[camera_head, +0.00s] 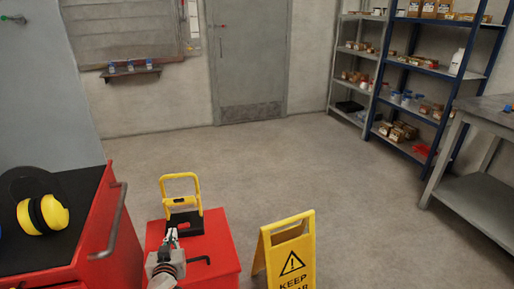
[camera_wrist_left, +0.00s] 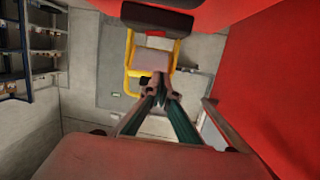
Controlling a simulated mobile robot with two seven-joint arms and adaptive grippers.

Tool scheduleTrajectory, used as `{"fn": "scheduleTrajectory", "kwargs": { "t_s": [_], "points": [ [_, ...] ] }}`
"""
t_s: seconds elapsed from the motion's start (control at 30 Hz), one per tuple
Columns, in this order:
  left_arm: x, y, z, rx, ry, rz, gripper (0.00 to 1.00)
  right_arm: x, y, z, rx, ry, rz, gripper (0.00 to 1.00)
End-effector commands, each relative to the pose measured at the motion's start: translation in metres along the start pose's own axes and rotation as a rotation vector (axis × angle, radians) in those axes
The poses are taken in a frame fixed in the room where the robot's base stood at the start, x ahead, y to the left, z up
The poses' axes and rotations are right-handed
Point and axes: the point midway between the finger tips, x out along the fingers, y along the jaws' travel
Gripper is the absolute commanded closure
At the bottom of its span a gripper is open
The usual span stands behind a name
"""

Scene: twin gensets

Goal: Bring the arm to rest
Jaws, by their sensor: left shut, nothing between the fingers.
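My left gripper (camera_head: 172,234) is low in the middle of the head view, over the top of a red cabinet (camera_head: 222,258). Its fingers are together with nothing between them. In the left wrist view the two fingertips (camera_wrist_left: 160,84) meet near the middle of the picture. A yellow frame with a dark base (camera_head: 181,190) stands just beyond the gripper in the head view. The frame also shows in the left wrist view (camera_wrist_left: 130,64), behind the fingertips; I cannot tell the gap. My right gripper is in neither view.
A red cabinet with a black top (camera_head: 80,205) stands at the left, bearing yellow ear defenders (camera_head: 42,214). A yellow warning sign (camera_head: 290,252) stands right of the lower cabinet. Shelves (camera_head: 425,70) and a grey bench (camera_head: 480,190) line the right. The middle floor is clear.

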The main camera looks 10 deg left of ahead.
Motion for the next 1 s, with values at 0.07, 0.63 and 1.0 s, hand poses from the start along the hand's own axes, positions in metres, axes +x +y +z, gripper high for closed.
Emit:
{"fn": "scheduleTrajectory", "kwargs": {
  "t_s": [0.07, 0.63, 1.0],
  "points": [
    [-0.005, 0.002, 0.004, 0.014, -0.01, 0.014, 1.0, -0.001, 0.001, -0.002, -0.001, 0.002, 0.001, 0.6],
    [-0.255, 0.074, 0.152, 0.371, -0.29, 0.588, 1.0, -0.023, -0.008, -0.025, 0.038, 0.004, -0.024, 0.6],
    [-0.296, 0.08, 0.166, 0.397, -0.315, 0.665, 1.0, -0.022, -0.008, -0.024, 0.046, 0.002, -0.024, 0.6]
  ]
}}
